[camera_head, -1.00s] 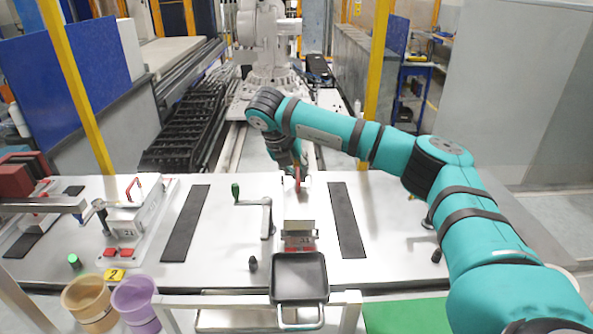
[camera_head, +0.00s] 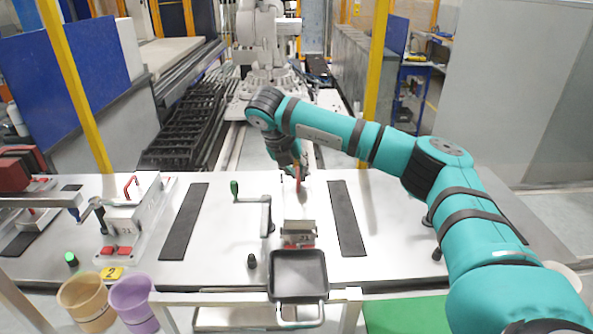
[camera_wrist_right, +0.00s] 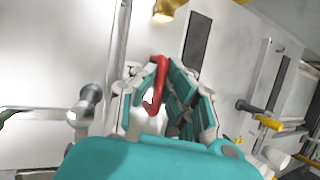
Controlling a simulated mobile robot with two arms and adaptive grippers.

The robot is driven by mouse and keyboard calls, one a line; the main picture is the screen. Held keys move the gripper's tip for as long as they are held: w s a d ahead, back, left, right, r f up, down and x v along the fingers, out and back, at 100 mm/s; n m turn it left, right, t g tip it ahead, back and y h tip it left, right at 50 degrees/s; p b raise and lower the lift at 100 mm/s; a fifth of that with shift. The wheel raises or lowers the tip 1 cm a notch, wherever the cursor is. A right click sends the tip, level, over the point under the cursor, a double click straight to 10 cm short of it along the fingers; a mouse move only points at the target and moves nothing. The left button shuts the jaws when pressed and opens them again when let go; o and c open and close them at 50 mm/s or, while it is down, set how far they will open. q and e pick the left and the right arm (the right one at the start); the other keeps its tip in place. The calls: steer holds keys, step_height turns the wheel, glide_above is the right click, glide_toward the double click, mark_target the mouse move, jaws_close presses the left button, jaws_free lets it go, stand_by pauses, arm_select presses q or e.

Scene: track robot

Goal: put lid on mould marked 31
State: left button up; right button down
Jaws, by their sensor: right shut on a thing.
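My right gripper (camera_head: 297,176) is low over the white table behind the small mould. It is shut on a red handle (camera_head: 299,182), which stands upright. In the right wrist view the red handle (camera_wrist_right: 159,82) sits between the teal fingers (camera_wrist_right: 165,90). The lid under it is hard to make out against the white table. The mould (camera_head: 299,230), a small grey block with a red base and a marking that looks like 31, stands in front of the gripper. My left gripper is not in view.
A black square pan (camera_head: 298,270) is in front of the mould. A crank with a green knob (camera_head: 235,188) stands left of it. A white mould marked 21 (camera_head: 127,225) with a red handle is further left. Dark strips (camera_head: 346,220) flank the middle.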

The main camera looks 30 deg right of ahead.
steer(key=shift+f+b, duration=0.65)
steer(key=shift+b, duration=0.05)
stand_by(0.8)
steer(key=c, duration=1.4)
jaws_free()
steer(key=shift+s, duration=0.1)
steer(key=v, duration=1.2)
